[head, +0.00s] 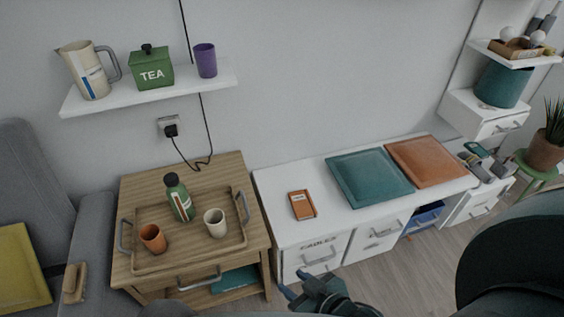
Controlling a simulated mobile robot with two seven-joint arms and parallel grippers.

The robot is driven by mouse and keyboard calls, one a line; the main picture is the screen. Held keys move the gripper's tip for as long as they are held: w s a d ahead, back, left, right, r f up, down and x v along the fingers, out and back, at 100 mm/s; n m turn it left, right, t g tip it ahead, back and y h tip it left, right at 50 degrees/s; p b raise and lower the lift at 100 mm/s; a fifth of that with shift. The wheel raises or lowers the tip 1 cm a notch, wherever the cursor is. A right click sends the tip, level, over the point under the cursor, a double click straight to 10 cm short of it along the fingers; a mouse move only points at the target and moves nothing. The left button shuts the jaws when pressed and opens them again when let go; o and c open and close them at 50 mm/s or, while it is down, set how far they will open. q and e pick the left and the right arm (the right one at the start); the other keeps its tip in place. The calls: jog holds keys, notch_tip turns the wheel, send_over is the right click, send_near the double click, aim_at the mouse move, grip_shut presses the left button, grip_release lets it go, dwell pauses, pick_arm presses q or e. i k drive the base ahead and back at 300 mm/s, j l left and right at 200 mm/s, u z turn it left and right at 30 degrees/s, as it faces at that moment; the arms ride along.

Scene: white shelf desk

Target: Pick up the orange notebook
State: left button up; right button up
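A small orange notebook (302,205) with a pale label near its top lies flat on the white desk (277,232), near the left end of its top. My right gripper (292,282) is in front of the desk, at the bottom of the head view. It is below the notebook in the picture and apart from it. Its two bluish fingertips are spread, with nothing visible between them. My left gripper is not in view.
A teal square panel (370,178) and an orange one (425,160) lie right of the notebook. To the left, a wooden side table (200,165) bears a tray (163,262) with a green bottle (180,200) and two cups. The desk around the notebook is clear.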

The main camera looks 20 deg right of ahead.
aim_at(304, 208)
jog(key=z, duration=0.9)
jog(key=i+l+u, duration=0.1)
jog(key=l, duration=0.25)
jog(key=i+l+u, duration=0.1)
jog(key=l, duration=0.25)
jog(key=i+l+u, duration=0.1)
jog(key=l, duration=0.3)
jog(key=i, duration=0.05)
